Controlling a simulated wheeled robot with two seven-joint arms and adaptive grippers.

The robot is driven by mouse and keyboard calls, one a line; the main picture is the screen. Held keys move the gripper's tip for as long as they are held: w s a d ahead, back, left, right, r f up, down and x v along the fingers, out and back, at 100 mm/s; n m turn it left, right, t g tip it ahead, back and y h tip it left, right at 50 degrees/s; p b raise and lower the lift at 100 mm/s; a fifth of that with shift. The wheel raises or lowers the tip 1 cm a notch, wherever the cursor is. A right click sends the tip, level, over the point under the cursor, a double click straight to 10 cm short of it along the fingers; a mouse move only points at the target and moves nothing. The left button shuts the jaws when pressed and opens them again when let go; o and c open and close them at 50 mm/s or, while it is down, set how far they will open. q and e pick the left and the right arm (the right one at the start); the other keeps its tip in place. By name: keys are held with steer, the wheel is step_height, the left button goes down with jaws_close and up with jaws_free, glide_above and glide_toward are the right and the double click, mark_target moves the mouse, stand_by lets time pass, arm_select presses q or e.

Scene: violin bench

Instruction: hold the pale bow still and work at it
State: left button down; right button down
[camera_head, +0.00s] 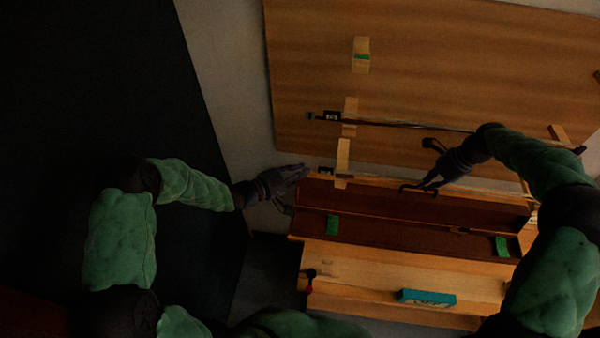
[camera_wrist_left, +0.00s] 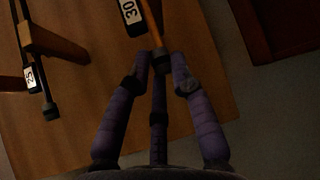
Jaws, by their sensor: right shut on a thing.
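The pale bow (camera_head: 480,190) lies along the back of the case; its end with a dark block marked 30 (camera_head: 325,171) is at the left. In the left wrist view its light stick (camera_wrist_left: 152,22) reaches between my fingertips. My left gripper (camera_head: 304,171) is at this end, fingers apart around it; I see no clear grip. My right gripper (camera_head: 425,184) is shut on a small dark tool (camera_head: 407,188) over the case's back edge, close to the bow. The bow's middle is partly hidden by the right hand and tool.
A darker bow (camera_head: 385,123), marked 25, lies behind on wooden rests (camera_head: 350,110). An open reddish-brown case (camera_head: 400,232) with green patches stands in front. A teal box (camera_head: 427,298) and a red-and-black tool (camera_head: 310,282) are at the front. The back board (camera_head: 450,60) is mostly clear.

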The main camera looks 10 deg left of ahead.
arm_select(q)
steer(key=shift+s+d+f, duration=0.2)
steer(key=shift+s+f, duration=0.05)
steer(key=shift+f, duration=0.1)
arm_select(e)
steer(key=shift+a, duration=0.1)
arm_select(q)
steer(key=shift+g, duration=0.3)
steer(key=shift+w+d+r+n+g+y, duration=0.15)
steer(key=shift+n+g+y, duration=0.1)
steer(key=shift+n+g, duration=0.65)
steer(key=shift+w+a+r+n+g+y, duration=0.15)
steer(key=shift+n+g+y, duration=0.3)
steer(key=shift+g, duration=0.7)
steer(key=shift+d+r+n+g+y, duration=0.1)
steer(key=shift+r+n+g, duration=0.05)
steer(key=shift+n+g, duration=0.8)
arm_select(e)
steer(key=shift+s+a+f, duration=0.15)
arm_select(q)
steer(key=shift+g, duration=0.3)
steer(key=c, duration=1.2)
jaws_free()
steer(key=shift+w+a+r, duration=0.2)
